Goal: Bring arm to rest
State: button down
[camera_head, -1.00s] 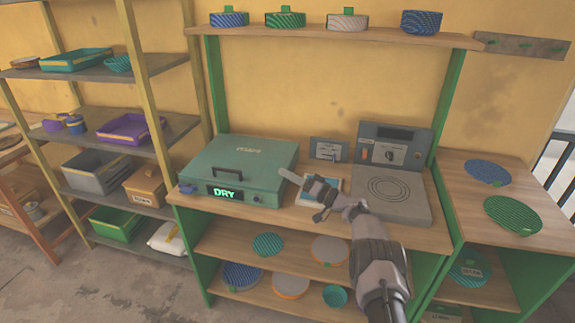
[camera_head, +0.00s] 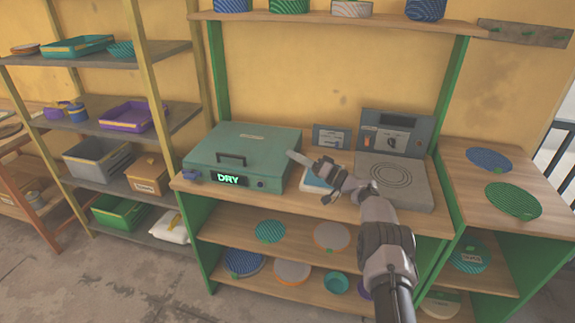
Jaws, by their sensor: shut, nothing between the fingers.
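My gripper (camera_head: 299,158) is at the end of my arm, which reaches up from the lower right over the workbench. Its fingers are together and nothing is between them. It points left, close to the right side of the green plate press (camera_head: 243,150), and looks a little above the bench top; whether it touches the press I cannot tell. The press is closed, with a dark handle on its front part and a lit "DRY" sign. A flat white and blue item (camera_head: 316,184) lies on the bench, partly hidden behind my gripper.
A side table at right holds a blue plate (camera_head: 489,159) and a green plate (camera_head: 513,199). Shelves below hold several plates. A rack with trays and bins (camera_head: 98,161) stands at left.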

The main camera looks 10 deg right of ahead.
jog(key=s+d+f, duration=0.2)
jog(key=d+f, duration=0.1)
jog(key=d, duration=0.4)
jog(key=s+a+r+m+g+h, duration=0.1)
jog(key=s+a+r+g+h, duration=0.3)
jog(key=a+r, duration=0.65)
jog(key=s+a+r+m+g+h, duration=0.1)
jog(key=s+a+r+g+h, duration=0.15)
jog(key=s+r, duration=0.7)
jog(key=s+a+m+g+h, duration=0.15)
jog(key=s+h, duration=0.25)
jog(key=s, duration=1.3)
jog(key=s+d+f+m+h, duration=0.1)
jog(key=s+d+f+h, duration=0.1)
jog(key=s, duration=0.8)
jog(key=s+d+f+m+t+h, duration=0.1)
jog(key=s+f, duration=0.3)
jog(key=s, duration=0.5)
jog(key=shift+s+d+f+m+t+h, duration=0.3)
jog(key=shift+s+d+f+m+h, duration=0.1)
jog(key=shift+d+h, duration=0.3)
